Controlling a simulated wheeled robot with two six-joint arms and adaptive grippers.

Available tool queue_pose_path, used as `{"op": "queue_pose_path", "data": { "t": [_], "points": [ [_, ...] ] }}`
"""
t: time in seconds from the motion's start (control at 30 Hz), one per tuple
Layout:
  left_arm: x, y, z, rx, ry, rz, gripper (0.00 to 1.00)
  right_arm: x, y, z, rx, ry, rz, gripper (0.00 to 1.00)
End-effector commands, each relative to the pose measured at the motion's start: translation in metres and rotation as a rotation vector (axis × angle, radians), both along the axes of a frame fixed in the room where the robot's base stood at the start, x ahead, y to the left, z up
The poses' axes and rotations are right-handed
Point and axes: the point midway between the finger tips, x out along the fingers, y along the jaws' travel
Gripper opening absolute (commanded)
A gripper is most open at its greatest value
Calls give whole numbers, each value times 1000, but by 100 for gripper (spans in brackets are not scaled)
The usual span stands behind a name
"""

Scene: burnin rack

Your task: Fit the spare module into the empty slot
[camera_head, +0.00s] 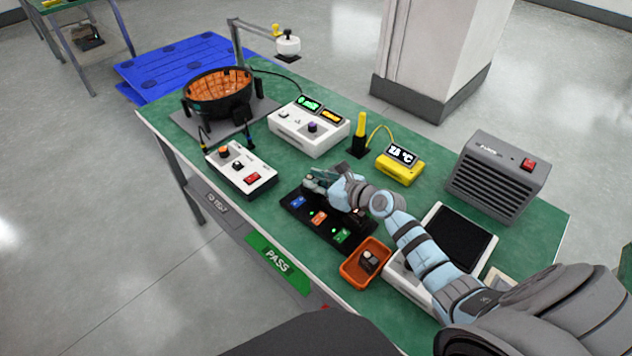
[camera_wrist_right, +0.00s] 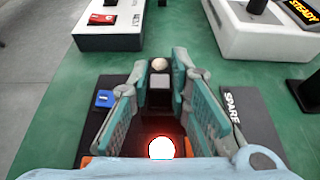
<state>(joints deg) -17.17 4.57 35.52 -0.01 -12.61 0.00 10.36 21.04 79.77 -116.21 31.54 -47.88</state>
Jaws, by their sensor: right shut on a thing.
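A dark pad marked SPARE (camera_wrist_right: 251,135) lies right of the fingers. My left gripper is out of view.
An orange bin (camera_head: 351,275) holding a dark part (camera_head: 368,261) stands by the rack's near end. A switch box (camera_head: 240,170), a white instrument (camera_head: 308,133) and a yellow meter (camera_head: 400,168) stand around it. A red light (camera_wrist_right: 161,148) glows below the fingers.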

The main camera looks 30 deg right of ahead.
Motion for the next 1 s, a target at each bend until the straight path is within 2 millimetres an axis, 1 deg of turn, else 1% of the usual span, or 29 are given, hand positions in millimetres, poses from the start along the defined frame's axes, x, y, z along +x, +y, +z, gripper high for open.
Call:
{"op": "queue_pose_path", "data": {
  "t": [0.03, 0.13, 0.17, 0.47, 0.57, 0.63, 0.67, 0.77, 1.0],
  "points": [
    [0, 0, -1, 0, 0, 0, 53, -5, 1, -11, 5, 25, 1, 21],
    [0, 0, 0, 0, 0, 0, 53, -6, 1, -12, 5, 28, 2, 37],
    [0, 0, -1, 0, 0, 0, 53, -6, 1, -13, 4, 29, 2, 38],
    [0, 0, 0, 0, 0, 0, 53, -7, 1, -13, 4, 31, 2, 38],
    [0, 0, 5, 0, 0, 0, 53, -7, 1, -7, 4, 31, 2, 38],
    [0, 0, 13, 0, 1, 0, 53, -7, 0, 2, 3, 31, 1, 38],
    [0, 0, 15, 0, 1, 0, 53, -10, -1, 4, 1, 31, 1, 38],
    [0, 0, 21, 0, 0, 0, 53, -28, -8, 12, -2, 29, 1, 38],
    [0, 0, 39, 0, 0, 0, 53, -79, -26, 39, -4, 22, 3, 38]
  ]
}}
